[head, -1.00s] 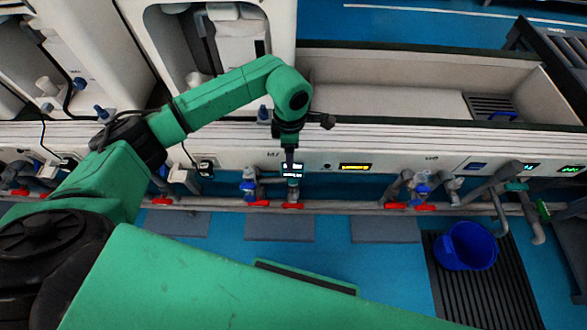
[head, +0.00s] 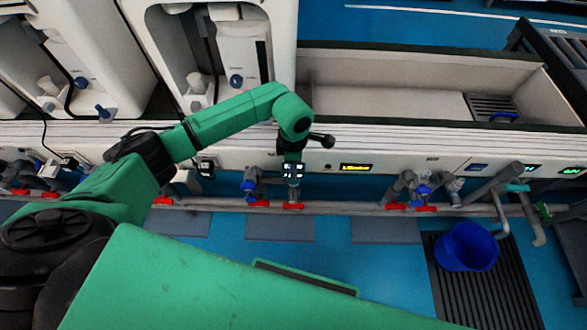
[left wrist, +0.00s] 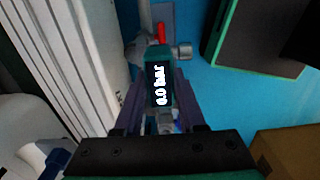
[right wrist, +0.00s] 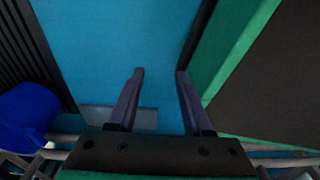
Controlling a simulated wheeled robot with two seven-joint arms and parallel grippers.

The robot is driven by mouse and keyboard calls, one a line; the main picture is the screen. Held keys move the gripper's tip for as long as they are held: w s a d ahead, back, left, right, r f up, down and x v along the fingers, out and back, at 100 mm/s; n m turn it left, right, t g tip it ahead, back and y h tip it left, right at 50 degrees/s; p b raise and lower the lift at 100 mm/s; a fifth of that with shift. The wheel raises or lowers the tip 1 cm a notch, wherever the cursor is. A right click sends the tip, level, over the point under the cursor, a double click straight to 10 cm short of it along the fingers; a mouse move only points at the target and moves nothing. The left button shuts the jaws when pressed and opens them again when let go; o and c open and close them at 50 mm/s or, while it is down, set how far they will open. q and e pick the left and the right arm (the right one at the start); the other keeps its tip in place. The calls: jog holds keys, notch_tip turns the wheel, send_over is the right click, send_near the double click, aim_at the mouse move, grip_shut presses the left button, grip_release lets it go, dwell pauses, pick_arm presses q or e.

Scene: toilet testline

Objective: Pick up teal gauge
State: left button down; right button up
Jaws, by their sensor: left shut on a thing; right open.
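The teal gauge (left wrist: 158,80) has a dark display reading 0.0 bar. In the left wrist view it lies between the two purple fingers of my left gripper (left wrist: 162,90), which is shut on it. Grey pipe fittings and a red valve handle (left wrist: 161,32) show just beyond the gauge. In the head view the gauge (head: 293,171) is at the pipe in front of the white line, under my left wrist; my left gripper (head: 292,166) is largely hidden there. I cannot tell whether it is still seated on the pipe. My right gripper (right wrist: 158,75) is open and empty over the blue floor.
A grey pipe (head: 340,208) with several red-handled valves runs along the front of the line. A blue bucket (head: 466,246) stands on a dark grate at the right. A long white trough (head: 390,85) lies behind. White toilet units (head: 232,60) stand at the back left.

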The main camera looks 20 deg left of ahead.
pick_arm(q)
notch_tip(320, 180, up, 25)
jog(key=p, duration=0.4)
jog(key=shift+p, duration=0.35)
pick_arm(e)
jog(key=r, duration=0.1)
jog(key=s+r, duration=0.2)
jog(key=shift+s+d+r, duration=0.2)
jog(key=shift+d+r, duration=0.15)
jog(key=shift+r, duration=0.05)
